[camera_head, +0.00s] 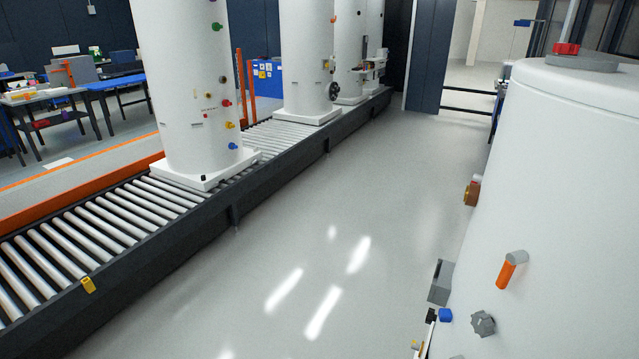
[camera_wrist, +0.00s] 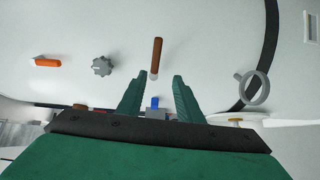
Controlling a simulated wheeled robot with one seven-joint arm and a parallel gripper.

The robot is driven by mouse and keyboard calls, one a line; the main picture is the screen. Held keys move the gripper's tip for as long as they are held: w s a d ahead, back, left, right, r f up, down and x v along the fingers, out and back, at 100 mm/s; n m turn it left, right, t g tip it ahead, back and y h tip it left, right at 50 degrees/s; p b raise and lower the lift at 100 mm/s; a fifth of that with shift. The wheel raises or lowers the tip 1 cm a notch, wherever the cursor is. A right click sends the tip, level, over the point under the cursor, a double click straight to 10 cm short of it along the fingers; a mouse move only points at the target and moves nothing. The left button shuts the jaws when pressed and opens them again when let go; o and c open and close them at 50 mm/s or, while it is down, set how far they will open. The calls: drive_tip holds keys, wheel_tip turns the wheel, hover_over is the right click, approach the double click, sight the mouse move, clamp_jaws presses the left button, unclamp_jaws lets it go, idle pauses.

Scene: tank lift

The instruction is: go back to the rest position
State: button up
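My gripper (camera_wrist: 159,77) shows in the wrist view with two green fingers spread apart and nothing held between them. It faces the white wall of a large tank (camera_wrist: 205,45), which also stands at the right of the head view (camera_head: 570,190). An orange-brown handle (camera_wrist: 157,55) is just past the fingertips, apart from them in the picture. A small blue part (camera_wrist: 155,102) shows in the gap between the fingers. I cannot tell how far the fingertips are from the tank. I cannot make out the gripper in the head view.
The tank carries an orange handle (camera_head: 506,271), a grey knob (camera_head: 482,322) and a grey box (camera_head: 440,283); the wrist view shows a grey ring (camera_wrist: 254,88). A roller conveyor (camera_head: 100,231) with white tanks (camera_head: 190,80) runs along the left. The floor (camera_head: 320,220) between is clear.

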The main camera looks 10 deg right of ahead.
drive_tip(key=s+a+f+n+t+y, duration=0.3)
drive_tip(key=a+f+n+t+y, duration=0.35)
drive_tip(key=f, duration=0.85)
drive_tip(key=s+a+f+m+t+y, duration=0.25)
drive_tip(key=s+a+y, duration=0.45)
drive_tip(key=a, duration=0.4)
drive_tip(key=s+a+r+m+t+y, duration=0.3)
drive_tip(key=s+a+r+m+y, duration=0.1)
drive_tip(key=s+r, duration=0.8)
drive_tip(key=shift+s+a+r+m+t, duration=0.2)
drive_tip(key=shift+s+a+m+t, duration=0.1)
drive_tip(key=shift+a+m, duration=0.55)
drive_tip(key=shift+a, duration=0.15)
